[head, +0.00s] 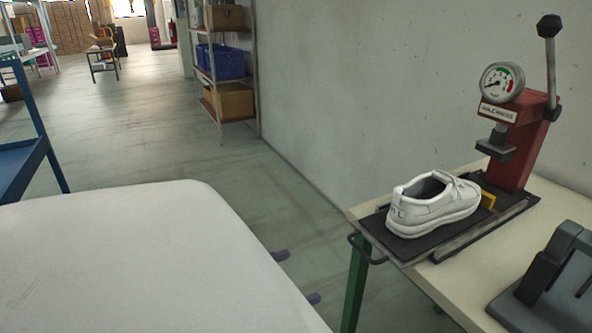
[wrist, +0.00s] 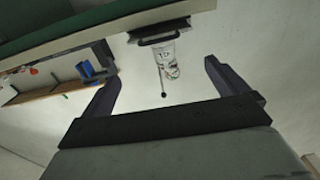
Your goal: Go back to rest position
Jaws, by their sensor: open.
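My gripper (head: 297,277) shows in the head view only as two dark purple fingertips past the edge of my large white arm link, over the floor left of the table. In the wrist view its two fingers (wrist: 160,85) stand wide apart with nothing between them. A white shoe (head: 432,203) sits on the black plate (head: 376,223) of a red press (head: 520,140) on the table, well apart from my gripper. The shoe also shows beyond the fingers in the wrist view (wrist: 167,57). The rest of my gripper is hidden in the head view.
The pale table (head: 465,287) with a green leg (head: 355,285) stands at the right against a concrete wall. A grey and black device (head: 560,275) lies at its near corner. A shelf with a blue bin (head: 222,62) stands farther back. A blue frame (head: 30,150) is at left; floor between is clear.

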